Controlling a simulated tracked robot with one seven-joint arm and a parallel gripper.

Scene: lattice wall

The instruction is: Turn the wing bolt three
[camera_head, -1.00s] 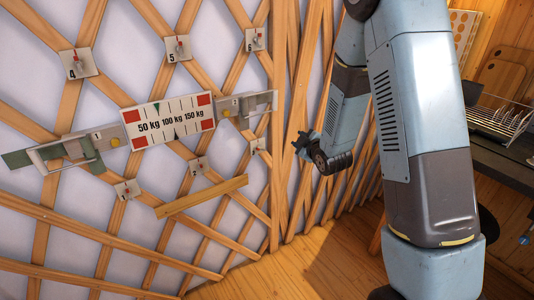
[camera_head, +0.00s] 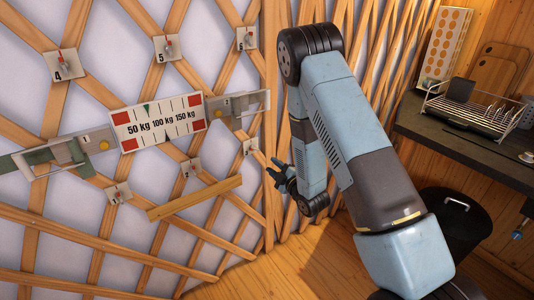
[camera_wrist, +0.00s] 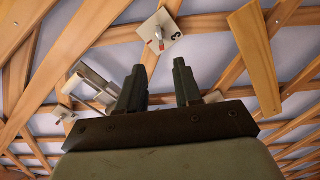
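Wing bolt three sits on a small pale plate (camera_head: 251,146) on the lattice at the wall's right part. In the wrist view the plate (camera_wrist: 158,31) shows the numeral 3, a grey wing bolt (camera_wrist: 157,34) and red marks. It lies beyond my fingertips, toward the top of the picture. My gripper (camera_wrist: 160,80) is open with nothing between its two dark fingers. In the head view my gripper (camera_head: 278,176) hangs to the right of and below the plate, apart from it.
Other numbered bolt plates are at four (camera_head: 62,65), five (camera_head: 168,48) and six (camera_head: 246,39). A scale board (camera_head: 158,121) is clamped across the lattice. A wooden strip (camera_head: 195,197) lies below it. A counter (camera_head: 465,145) and black bin (camera_head: 456,220) stand right.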

